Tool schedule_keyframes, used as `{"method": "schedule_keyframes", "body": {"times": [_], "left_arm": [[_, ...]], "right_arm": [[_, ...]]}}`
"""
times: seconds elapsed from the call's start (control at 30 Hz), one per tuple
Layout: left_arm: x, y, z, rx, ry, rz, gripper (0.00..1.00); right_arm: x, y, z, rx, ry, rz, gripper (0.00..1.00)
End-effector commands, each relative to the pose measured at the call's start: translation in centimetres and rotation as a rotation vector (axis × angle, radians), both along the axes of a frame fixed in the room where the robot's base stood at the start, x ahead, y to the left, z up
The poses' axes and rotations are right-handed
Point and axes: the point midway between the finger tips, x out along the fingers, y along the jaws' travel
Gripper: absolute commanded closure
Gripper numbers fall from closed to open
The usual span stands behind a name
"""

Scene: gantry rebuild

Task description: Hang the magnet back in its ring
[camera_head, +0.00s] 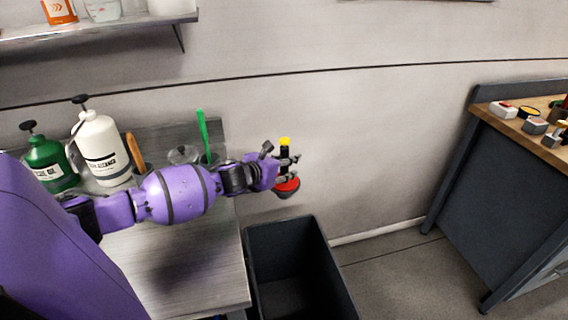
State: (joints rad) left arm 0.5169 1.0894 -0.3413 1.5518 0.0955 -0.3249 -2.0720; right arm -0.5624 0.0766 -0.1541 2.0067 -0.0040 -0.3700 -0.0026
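My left gripper (289,170) reaches out from the left, past the right edge of the metal bench. It appears shut on a tool that I take to be the magnet (286,187), with a yellow top, a black shaft and a red disc with a dark underside. The magnet is roughly upright, in the air in front of the wall and above the far end of the dark bin. The fingers hide part of its shaft. I cannot make out a ring in this view. My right gripper is not in view.
The open dark bin (335,275) stands beside the metal bench (205,270). A white pump bottle (103,150), a green pump bottle (48,165) and a green-handled tool (203,130) stand at the bench's back. A wooden-topped workbench (515,125) with small items is at right. Floor between is clear.

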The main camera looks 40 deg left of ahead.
Motion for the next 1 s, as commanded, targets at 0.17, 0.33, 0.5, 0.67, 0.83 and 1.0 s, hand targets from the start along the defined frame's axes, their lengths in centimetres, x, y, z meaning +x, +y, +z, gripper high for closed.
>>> {"method": "schedule_keyframes", "body": {"times": [0.17,0.33,0.5,0.67,0.83,1.0], "left_arm": [[-0.5,0.0,-0.1,0.0,0.004,0.0,0.57],[-2.8,0.1,0.8,0.003,0.005,-0.001,0.57],[-6.1,0.0,2.2,0.002,0.005,-0.002,0.57],[-8.7,0.0,3.4,0.002,0.004,-0.002,0.57],[-10.4,0.1,4.2,0.001,0.002,0.0,0.57],[-11.1,0.1,4.6,0.0,0.0,-0.001,0.57]], "right_arm": [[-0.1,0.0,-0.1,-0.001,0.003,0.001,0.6],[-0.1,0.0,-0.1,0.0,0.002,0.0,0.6],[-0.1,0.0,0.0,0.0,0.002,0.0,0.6],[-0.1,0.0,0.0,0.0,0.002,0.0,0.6],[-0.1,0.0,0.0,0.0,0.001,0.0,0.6],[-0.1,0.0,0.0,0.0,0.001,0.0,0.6]]}}
